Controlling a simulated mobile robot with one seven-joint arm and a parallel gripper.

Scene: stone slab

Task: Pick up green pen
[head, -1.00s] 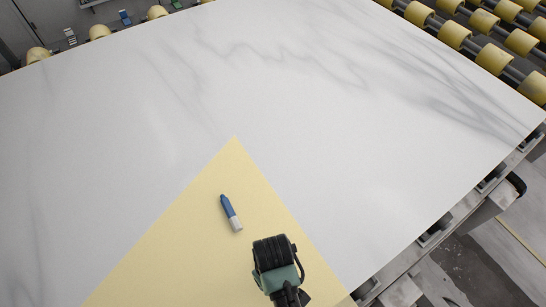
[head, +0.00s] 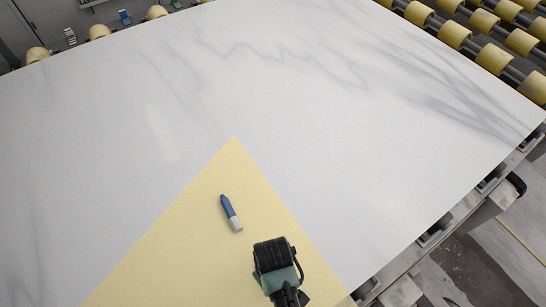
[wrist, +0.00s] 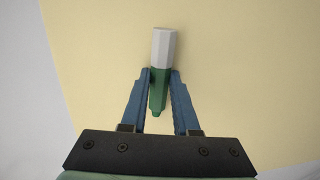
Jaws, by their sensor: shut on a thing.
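A green pen (wrist: 159,92) with a white end shows in the wrist view, between the two blue fingers of my gripper (wrist: 160,78). The fingers are shut on its green part, with the white end pointing away from the gripper body. A yellow sheet lies behind the pen; I cannot tell whether the pen touches it. In the head view my gripper (head: 272,255) is low in the picture over the yellow sheet, and its body hides the fingers and the green pen.
A blue pen with a white end (head: 231,213) lies on the yellow sheet (head: 180,250), up and left of my gripper. The sheet lies on a large white veined slab (head: 270,90), mostly clear. Yellow rollers (head: 494,58) stand beyond the slab's right edge.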

